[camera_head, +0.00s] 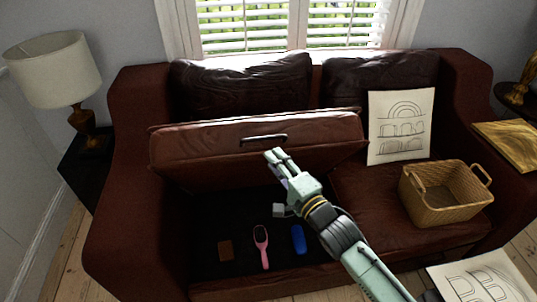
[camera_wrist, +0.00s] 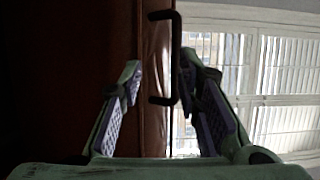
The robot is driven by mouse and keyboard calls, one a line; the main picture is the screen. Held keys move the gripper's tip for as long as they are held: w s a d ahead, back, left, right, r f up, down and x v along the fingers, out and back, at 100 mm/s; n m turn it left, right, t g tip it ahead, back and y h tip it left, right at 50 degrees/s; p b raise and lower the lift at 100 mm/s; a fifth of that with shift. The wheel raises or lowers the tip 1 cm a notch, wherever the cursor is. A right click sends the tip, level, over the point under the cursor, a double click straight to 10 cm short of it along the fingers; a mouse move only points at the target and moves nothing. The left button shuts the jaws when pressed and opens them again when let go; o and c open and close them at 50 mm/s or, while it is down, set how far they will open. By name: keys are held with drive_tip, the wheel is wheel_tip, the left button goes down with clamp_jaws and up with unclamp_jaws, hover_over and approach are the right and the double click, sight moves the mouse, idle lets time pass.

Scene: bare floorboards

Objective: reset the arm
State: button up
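My arm (camera_head: 365,265) reaches from the lower right of the head view toward the sofa. My gripper (camera_head: 276,155) is in front of the raised seat lid (camera_head: 210,145), just below its dark handle (camera_head: 264,138). In the wrist view my gripper (camera_wrist: 160,75) has its two fingers spread apart with nothing held. The handle (camera_wrist: 157,15) shows there beyond the fingers, against the lid's brown edge. I cannot tell how near the fingers are to it.
The open compartment (camera_head: 205,215) under the lid holds a brown flat item (camera_head: 225,250), a pink brush (camera_head: 262,245), a blue item (camera_head: 298,239) and a pale item (camera_head: 279,210). A wicker basket (camera_head: 440,208) and a drawing (camera_head: 400,150) are on the right seat. A lamp (camera_head: 55,70) stands left.

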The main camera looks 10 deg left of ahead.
drive_tip(key=shift+v, duration=0.9)
